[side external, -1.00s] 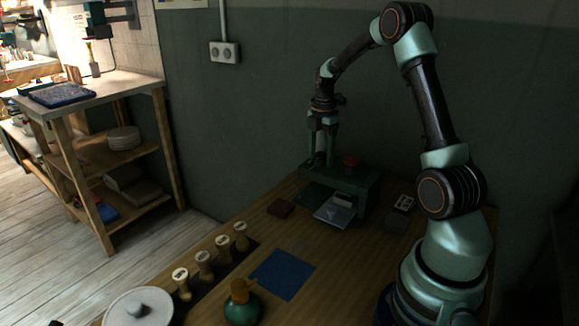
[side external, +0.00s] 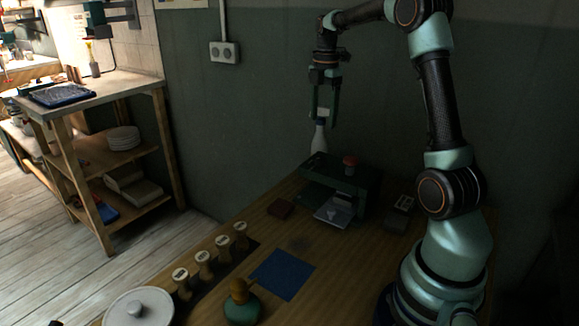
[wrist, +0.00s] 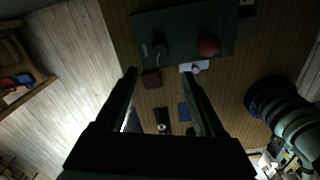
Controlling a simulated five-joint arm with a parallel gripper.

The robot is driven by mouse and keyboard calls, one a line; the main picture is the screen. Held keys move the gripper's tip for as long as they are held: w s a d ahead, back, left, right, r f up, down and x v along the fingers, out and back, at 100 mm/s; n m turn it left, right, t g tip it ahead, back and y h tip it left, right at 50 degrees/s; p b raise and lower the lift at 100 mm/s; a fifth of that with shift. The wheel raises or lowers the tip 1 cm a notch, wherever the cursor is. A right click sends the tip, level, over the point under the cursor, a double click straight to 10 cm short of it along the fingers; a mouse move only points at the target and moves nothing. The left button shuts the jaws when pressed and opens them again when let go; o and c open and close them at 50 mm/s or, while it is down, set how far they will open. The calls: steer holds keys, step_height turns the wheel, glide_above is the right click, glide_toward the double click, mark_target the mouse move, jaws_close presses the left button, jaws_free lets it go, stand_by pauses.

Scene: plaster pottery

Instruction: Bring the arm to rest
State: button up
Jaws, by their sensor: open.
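My gripper (side external: 322,122) is open and hangs pointing down above the green bench device (side external: 369,187), at the back of the wooden table. A pale, bottle-shaped piece (side external: 319,138) stands upright at the device's left end, just below the fingertips. Its top reaches about the level of the fingertips, and I cannot tell whether they touch it. In the wrist view the gripper's two fingers (wrist: 158,73) are spread, with table showing between them. The device (wrist: 182,20) lies ahead of them there.
The device carries a red knob (side external: 350,160). A dark red block (side external: 280,208), a blue mat (side external: 283,274), several wooden-handled stamps (side external: 203,263), a green pot (side external: 242,304) and a white round lidded piece (side external: 139,309) are on the table. The wall is close behind.

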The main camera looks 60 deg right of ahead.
steer(key=shift+a+r, duration=0.1)
steer(key=s+a+r+m+t, duration=0.1)
steer(key=a+r+m, duration=0.15)
steer(key=a, duration=0.45)
steer(key=s+a+r+m+t, duration=0.1)
steer(key=a+r+m, duration=0.1)
steer(key=a+m, duration=0.35)
steer(key=s+a+f+m+t, duration=0.1)
steer(key=s+a+m, duration=0.2)
steer(key=a, duration=0.4)
steer(key=s+a+f+m+t, duration=0.2)
steer(key=s+a+m, duration=0.2)
steer(key=a, duration=0.3)
steer(key=shift+a+t, duration=0.15)
steer(key=shift+t, duration=0.15)
